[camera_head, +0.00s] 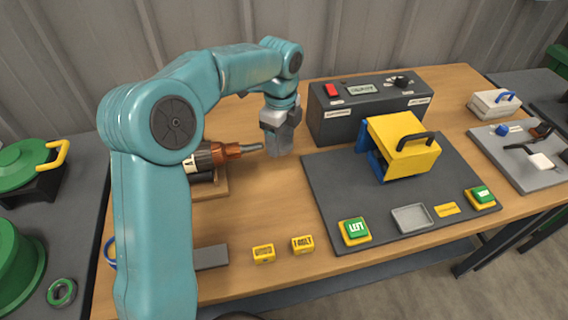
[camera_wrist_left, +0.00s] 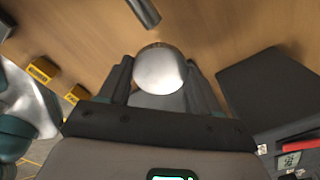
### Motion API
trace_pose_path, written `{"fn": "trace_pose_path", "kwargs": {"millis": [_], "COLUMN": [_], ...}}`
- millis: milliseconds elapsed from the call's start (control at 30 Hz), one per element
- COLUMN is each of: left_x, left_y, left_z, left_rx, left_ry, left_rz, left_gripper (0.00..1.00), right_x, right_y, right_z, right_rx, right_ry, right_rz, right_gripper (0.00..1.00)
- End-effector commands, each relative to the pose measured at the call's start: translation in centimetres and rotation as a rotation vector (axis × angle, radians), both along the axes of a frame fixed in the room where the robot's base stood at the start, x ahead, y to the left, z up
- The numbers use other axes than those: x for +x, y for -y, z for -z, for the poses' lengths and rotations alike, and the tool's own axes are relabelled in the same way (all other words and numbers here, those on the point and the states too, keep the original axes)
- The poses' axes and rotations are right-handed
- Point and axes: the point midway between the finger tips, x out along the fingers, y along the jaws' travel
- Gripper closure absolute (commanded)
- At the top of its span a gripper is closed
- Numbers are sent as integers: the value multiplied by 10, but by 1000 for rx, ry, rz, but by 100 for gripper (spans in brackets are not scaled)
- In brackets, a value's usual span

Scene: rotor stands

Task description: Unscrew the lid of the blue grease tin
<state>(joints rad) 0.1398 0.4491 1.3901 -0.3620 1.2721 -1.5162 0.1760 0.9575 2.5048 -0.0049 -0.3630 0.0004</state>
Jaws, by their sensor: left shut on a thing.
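My left gripper (camera_head: 279,146) points down over the wooden table, left of the dark control box. In the left wrist view, its two fingers (camera_wrist_left: 160,85) are closed on the sides of a round, silvery metal lid (camera_wrist_left: 159,69). I see the lid from above. No blue tin body shows under it in the wrist view, and in the head view the fingers hide most of what they hold. I cannot tell whether the lid sits on the tin or is apart from it. My right gripper is in neither view.
A drill-like tool (camera_head: 222,153) lies just left of the gripper, its grey tip close to the fingers. The control box (camera_head: 368,108) stands to the right. A dark mat (camera_head: 325,180) carries a yellow-blue box (camera_head: 403,147). Two yellow blocks (camera_head: 263,254) (camera_head: 302,245) lie near the front edge.

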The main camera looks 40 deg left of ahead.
Motion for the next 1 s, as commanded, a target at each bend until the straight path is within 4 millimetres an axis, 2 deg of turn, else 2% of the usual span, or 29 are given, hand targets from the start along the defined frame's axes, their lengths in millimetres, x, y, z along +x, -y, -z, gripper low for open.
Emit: {"fn": "trace_pose_path", "kwargs": {"millis": [33,100,333,533,967,1000], "left_x": [-1,0,2,2,2,2], "left_y": [0,-1,-1,-2,-2,-2], "left_z": [16,31,57,88,97,97], "left_rx": [0,1,0,0,0,0], "left_ry": [-4,-4,-1,-1,1,1], "left_rz": [0,0,-1,-1,-1,-1], "left_gripper": [73,73,73,73,73,34], "right_x": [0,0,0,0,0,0], "right_y": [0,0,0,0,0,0], "right_z": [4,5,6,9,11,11], "right_rx": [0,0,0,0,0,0], "right_ry": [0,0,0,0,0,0], "right_rz": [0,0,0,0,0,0], "right_gripper": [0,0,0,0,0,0]}}
